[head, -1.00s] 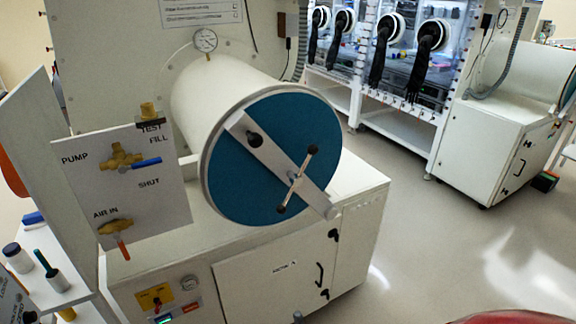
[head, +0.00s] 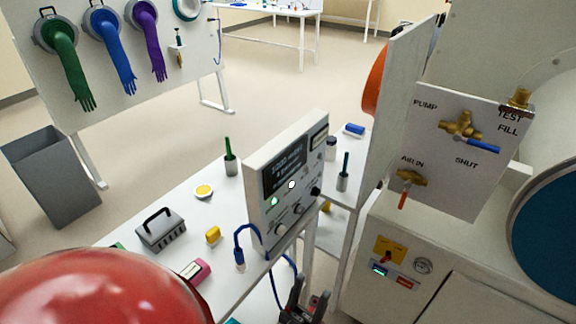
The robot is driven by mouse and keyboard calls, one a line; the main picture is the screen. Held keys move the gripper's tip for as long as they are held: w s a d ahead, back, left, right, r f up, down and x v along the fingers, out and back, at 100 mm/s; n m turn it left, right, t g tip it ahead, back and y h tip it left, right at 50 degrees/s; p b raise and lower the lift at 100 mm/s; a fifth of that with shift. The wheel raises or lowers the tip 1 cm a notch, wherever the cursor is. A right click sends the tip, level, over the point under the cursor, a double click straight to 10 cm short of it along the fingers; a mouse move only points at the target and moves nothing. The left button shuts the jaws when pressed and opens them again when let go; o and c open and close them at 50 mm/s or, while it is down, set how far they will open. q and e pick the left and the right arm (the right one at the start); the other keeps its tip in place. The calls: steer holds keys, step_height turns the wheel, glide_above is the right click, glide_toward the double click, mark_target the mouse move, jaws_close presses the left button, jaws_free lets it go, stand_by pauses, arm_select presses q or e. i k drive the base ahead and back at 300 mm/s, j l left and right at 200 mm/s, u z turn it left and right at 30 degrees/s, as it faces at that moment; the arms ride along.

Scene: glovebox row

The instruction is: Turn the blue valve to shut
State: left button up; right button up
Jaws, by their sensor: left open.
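The blue valve handle (head: 484,146) is on a brass valve body (head: 458,125) on the white panel (head: 450,185) at the right. The handle points right and slightly down, with FILL above it and SHUT below it. PUMP is at the upper left and TEST at the upper right. My left gripper (head: 305,300) shows at the bottom edge, partly cut off, dark and open. It is well below and left of the panel, apart from the valve. My right gripper is not in view.
A second valve with an orange-red handle (head: 403,199), marked AIR IN, is lower on the panel. A white upright board (head: 392,95) stands left of the panel. An instrument box (head: 288,180) and small items are on the white bench (head: 180,207). Open floor lies behind.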

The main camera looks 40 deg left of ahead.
mark_target(457, 137)
steer(key=l+u, duration=0.25)
steer(key=u, duration=0.15)
steer(key=l+u, duration=0.5)
steer(key=u, duration=0.25)
steer(key=k+l+u, duration=0.15)
steer(key=u, duration=0.2)
